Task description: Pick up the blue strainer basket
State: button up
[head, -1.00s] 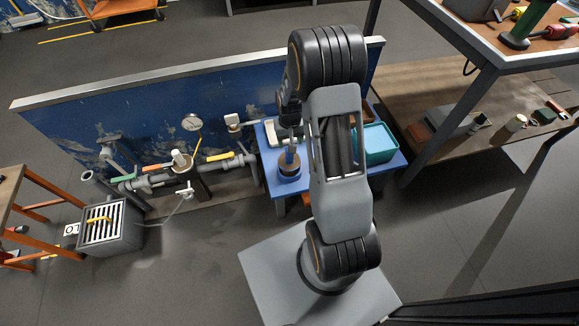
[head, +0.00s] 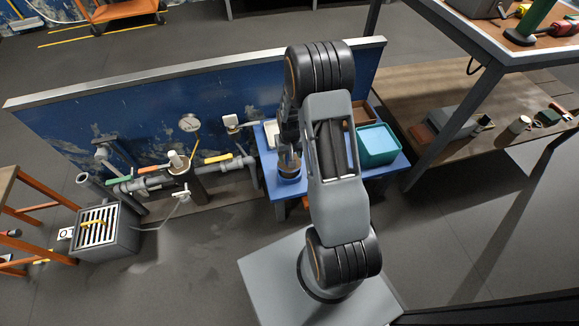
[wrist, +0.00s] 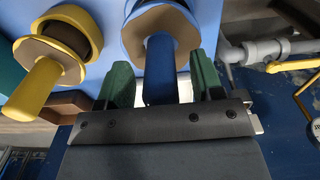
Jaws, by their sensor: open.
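The blue strainer basket (head: 288,172) stands on the blue table near its left front corner, partly covered by my arm in the head view. In the wrist view the blue strainer basket (wrist: 160,18) shows a round tan disc and a thick blue handle that points towards my palm. My gripper (wrist: 162,78) is open, with one green finger on each side of the blue handle and a visible gap on both sides. In the head view my gripper (head: 289,146) is just above the basket.
A yellow basket (wrist: 45,72) of similar shape stands beside it in the wrist view. A teal tub (head: 377,147) and a brown box (head: 363,112) occupy the right of the blue table (head: 397,166). Grey pipework (head: 155,182) and a blue panel (head: 90,120) lie to the left.

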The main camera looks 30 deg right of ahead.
jog(key=shift+c, duration=0.2)
grip_shut()
dwell(0.5)
